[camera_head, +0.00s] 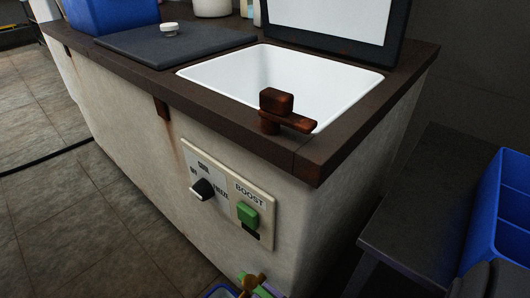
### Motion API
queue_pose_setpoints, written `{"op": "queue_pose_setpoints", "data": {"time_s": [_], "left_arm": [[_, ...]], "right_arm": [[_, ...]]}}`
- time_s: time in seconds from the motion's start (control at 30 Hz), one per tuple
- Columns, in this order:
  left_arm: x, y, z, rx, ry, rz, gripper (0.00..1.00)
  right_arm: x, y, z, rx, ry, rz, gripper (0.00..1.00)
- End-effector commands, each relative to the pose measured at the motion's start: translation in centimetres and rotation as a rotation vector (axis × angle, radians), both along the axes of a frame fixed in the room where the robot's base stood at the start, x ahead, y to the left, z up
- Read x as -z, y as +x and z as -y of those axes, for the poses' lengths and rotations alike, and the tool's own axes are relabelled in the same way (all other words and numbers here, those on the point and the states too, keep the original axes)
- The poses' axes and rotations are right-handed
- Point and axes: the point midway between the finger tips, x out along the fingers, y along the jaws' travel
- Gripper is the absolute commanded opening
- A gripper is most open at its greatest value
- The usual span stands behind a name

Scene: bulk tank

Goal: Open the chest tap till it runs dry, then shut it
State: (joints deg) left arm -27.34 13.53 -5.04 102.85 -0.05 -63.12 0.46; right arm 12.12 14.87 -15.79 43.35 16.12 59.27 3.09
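The chest (150,150) is a pale, rust-stained body with a dark brown rim, seen from above. At the bottom edge, low on its front, is a small brass-coloured piece (252,284) that looks like the tap; it is cut off by the frame, so I cannot tell how its handle is set or whether anything runs from it. Part of a blue container (219,292) shows beside it, with green and purple bits close by. Neither of my grippers can be made out in this view.
The front panel has a black dial (203,189) and a green BOOST switch (247,215). A rusty latch (281,112) stands at the open white basin (228,75). A grey lid (175,38) lies left. A dark bench (415,215) with a blue crate (509,210) stands right.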

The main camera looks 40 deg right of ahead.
Motion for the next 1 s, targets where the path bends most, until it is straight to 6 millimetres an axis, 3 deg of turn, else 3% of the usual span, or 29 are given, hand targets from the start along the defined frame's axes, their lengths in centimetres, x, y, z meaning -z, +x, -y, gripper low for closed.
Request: {"op": "queue_pose_setpoints", "data": {"time_s": [0.03,0.1,0.13,1.0], "left_arm": [[0.00,-0.01,0.01,0.000,0.000,0.000,0.59],[0.01,-0.01,0.01,0.000,0.000,0.000,0.59],[0.01,-0.01,0.01,0.000,0.000,0.000,0.59],[0.01,0.09,0.00,0.000,-0.001,0.003,0.59]], "right_arm": [[0.00,0.00,0.00,0.000,0.000,0.000,0.16],[0.01,-0.01,0.00,0.000,0.000,0.000,0.01],[0.01,-0.01,0.00,0.000,0.000,0.000,0.00],[0.03,-0.04,-0.01,0.000,0.000,-0.001,0.00]]}}
